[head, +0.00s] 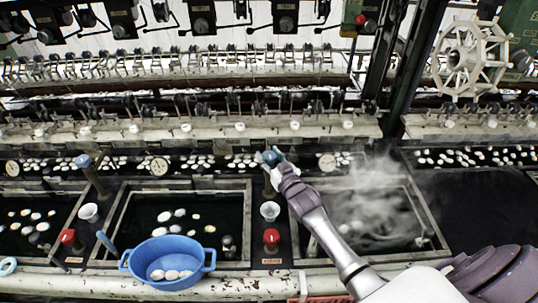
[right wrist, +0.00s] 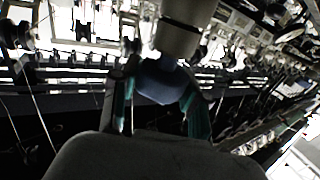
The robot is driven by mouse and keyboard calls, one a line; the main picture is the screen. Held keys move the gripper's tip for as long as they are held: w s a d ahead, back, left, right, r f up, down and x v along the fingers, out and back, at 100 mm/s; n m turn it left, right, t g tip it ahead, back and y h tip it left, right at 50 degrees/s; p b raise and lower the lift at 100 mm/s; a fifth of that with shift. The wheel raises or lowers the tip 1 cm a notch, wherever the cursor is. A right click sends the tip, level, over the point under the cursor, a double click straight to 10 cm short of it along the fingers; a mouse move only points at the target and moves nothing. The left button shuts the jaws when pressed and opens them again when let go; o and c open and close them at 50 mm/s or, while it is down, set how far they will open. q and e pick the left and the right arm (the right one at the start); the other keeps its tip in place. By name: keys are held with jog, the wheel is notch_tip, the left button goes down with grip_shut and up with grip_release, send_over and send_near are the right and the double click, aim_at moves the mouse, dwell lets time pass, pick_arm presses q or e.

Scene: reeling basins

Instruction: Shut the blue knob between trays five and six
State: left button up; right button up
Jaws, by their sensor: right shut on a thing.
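My right gripper (head: 271,160) reaches in from the lower right and is shut on a blue knob (head: 268,157) atop a post between two basins. In the right wrist view, the dark blue knob (right wrist: 158,82) sits between the two teal-padded fingers of the gripper (right wrist: 160,105). The fingers hide part of the knob in the head view. Another blue knob (head: 82,161) stands free on a post farther left. The right-hand tray (head: 312,225) steams, and the middle tray (head: 122,215) holds several white cocoons. My left gripper is not in view.
A blue colander (head: 167,256) with cocoons sits at the front edge. A pale spoked wheel (head: 469,58) is at the upper right.

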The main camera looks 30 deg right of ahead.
jog(key=shift+m+h, duration=0.9)
jog(key=shift+h, duration=0.5)
jog(key=shift+h+b, duration=0.3)
jog(key=o, duration=1.2)
jog(key=shift+c, duration=0.2)
jog(key=shift+s, duration=0.35)
jog(key=v, duration=1.1)
jog(key=shift+s+r, duration=0.15)
jog(key=shift+r, duration=0.1)
